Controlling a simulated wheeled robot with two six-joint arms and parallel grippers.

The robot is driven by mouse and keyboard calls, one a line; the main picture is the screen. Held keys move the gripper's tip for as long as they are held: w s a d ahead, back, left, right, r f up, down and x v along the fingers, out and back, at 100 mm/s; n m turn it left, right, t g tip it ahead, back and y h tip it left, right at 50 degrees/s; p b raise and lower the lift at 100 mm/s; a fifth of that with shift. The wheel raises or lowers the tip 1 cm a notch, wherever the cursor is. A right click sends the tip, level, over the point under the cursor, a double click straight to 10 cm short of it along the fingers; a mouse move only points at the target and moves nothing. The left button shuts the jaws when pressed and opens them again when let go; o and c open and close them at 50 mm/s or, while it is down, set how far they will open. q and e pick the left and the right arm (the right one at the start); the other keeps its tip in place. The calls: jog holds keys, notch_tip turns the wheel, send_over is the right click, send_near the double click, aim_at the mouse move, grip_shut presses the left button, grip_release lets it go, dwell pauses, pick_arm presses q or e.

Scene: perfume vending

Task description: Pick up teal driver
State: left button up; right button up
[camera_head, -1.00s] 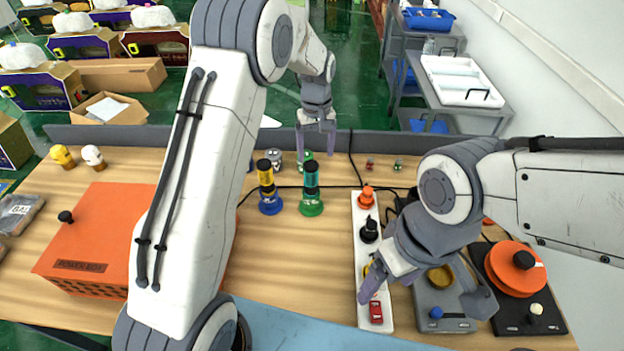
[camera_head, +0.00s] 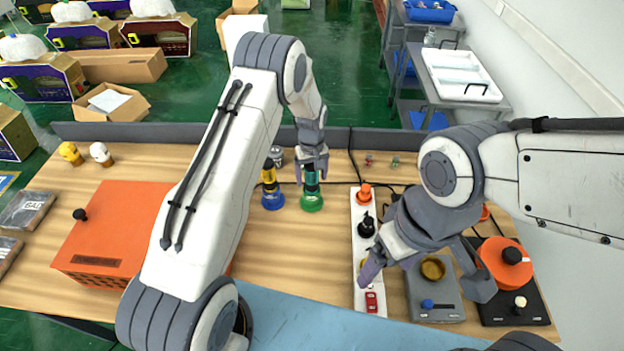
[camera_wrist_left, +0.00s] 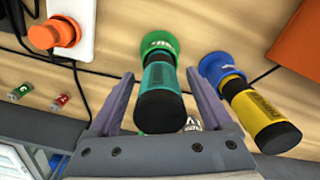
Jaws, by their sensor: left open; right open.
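The teal driver (camera_head: 311,180) stands upright in a green round base (camera_head: 312,202) on the table, and its black cap points up. In the left wrist view the teal driver (camera_wrist_left: 160,85) lies between the two fingers of my left gripper (camera_wrist_left: 162,100). My left gripper (camera_head: 312,165) is open around the driver's upper part, and I see gaps beside it. A yellow driver (camera_head: 270,180) in a blue base (camera_head: 272,201) stands just left of it; it also shows outside the finger in the left wrist view (camera_wrist_left: 250,110). My right gripper (camera_head: 425,285) is open and empty over the right side.
A white power strip (camera_head: 367,250) with orange and black plugs lies right of the drivers. An orange power box (camera_head: 115,225) is at left. A grey device (camera_head: 440,300) and an orange disc device (camera_head: 505,265) are at right. Cables run behind the drivers.

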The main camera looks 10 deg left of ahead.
aim_at(312, 164)
pick_arm(q)
grip_shut()
jog(key=shift+w+r, duration=0.1)
jog(key=shift+r+b, duration=0.3)
notch_tip(312, 164, up, 8)
jog(key=b, duration=0.3)
jog(key=shift+r+b, duration=0.2)
jog(key=shift+b, duration=0.1)
jog(key=shift+r, duration=0.5)
jog(key=c, duration=0.7)
grip_release()
jog(key=shift+c, duration=0.2)
grip_shut()
